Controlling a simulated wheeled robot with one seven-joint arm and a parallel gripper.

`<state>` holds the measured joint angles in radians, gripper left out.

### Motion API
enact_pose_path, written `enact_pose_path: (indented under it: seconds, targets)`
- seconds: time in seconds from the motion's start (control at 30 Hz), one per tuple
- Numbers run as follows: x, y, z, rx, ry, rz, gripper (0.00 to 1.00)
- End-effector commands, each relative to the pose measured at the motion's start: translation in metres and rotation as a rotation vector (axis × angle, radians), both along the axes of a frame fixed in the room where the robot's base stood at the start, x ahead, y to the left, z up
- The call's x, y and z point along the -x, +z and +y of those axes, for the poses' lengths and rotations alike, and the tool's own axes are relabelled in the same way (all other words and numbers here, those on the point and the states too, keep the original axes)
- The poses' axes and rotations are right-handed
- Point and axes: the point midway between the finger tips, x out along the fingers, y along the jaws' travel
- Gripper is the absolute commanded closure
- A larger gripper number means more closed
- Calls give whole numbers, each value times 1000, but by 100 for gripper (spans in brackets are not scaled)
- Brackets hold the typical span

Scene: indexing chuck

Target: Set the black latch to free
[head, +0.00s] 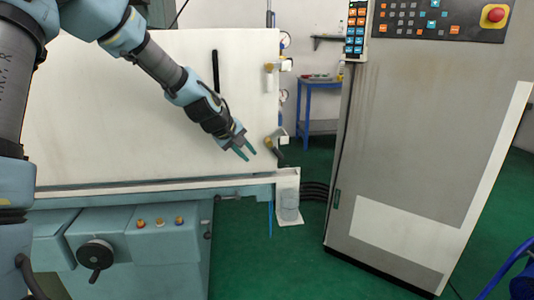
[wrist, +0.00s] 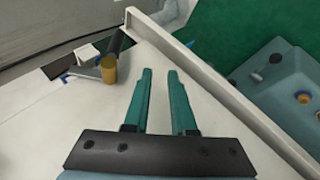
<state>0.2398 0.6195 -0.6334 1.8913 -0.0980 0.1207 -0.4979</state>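My gripper (head: 247,154) is open and empty in front of the lower right of the white panel. Its two teal fingers stand apart in the wrist view (wrist: 160,74), with nothing between them. A brass-coloured cylinder (wrist: 109,69) with dark parts beside it lies ahead and left of the fingers. In the head view a brass fitting (head: 269,143) sits at the panel's right edge, just right of my fingertips, with a small dark piece below it. I cannot tell whether that piece is the black latch. A black upright bar (head: 215,71) is higher on the panel.
A second brass fitting (head: 269,67) sits higher on the panel edge. A ledge runs along the panel's bottom, above a black handwheel (head: 95,254). A grey control cabinet (head: 410,130) stands at the right. Green floor is open between them.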

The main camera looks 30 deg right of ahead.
Motion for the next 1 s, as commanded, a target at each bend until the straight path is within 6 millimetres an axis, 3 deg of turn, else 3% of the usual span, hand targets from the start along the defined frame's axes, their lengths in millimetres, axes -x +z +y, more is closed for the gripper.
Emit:
enact_pose_path:
  seconds: [0.03,0.13,0.2,0.43,0.53,0.67,0.8,1.0]
  targets:
    - [-5,-34,10,7,18,0,83]
    - [-10,-93,25,63,43,-29,94]
    - [-7,-110,15,140,60,-28,100]
    - [16,-153,-3,422,130,19,100]
    - [34,-160,-9,603,184,70,100]
    - [56,-151,-7,875,279,158,100]
    - [71,-131,7,1158,393,257,100]
    - [77,-109,33,1412,508,343,100]
